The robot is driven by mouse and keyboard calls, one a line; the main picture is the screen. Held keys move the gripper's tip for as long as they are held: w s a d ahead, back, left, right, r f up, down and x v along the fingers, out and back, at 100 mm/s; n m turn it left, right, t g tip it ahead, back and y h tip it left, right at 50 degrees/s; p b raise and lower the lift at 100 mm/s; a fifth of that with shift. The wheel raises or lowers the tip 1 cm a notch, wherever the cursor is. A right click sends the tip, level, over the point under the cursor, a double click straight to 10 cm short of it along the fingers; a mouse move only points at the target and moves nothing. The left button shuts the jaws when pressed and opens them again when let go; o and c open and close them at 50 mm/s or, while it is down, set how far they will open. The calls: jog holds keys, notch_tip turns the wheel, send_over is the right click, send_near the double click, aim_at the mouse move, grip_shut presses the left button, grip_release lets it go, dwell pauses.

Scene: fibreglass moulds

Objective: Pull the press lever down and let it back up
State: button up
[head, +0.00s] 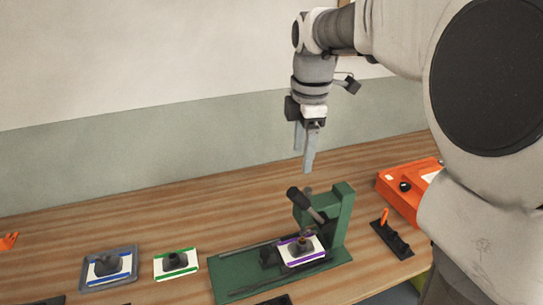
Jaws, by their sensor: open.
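The green press (342,212) stands on the wooden table at the centre right, on a flat green base (232,277). Its lever (305,204) is a dark arm with a thick black grip, raised and tilted up to the left. A white card with a purple edge (312,254) lies under the press head, with a dark piece on it. My gripper (304,162) hangs fingers-down above the press lever, open and empty. It appears clear of the lever.
A grey tray (85,283) with a blue-edged card and a green-edged card (160,270), each bearing a dark piece, lie at left. An orange box (393,194) and a black holder with an orange-handled tool (391,240) are at right. The table behind the press is clear.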

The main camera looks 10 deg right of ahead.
aim_at(297, 196)
jog(key=f, duration=0.4)
jog(key=w+f, duration=0.1)
jog(key=f, duration=0.9)
jog(key=shift+w+p, duration=0.3)
grip_shut()
dwell(0.6)
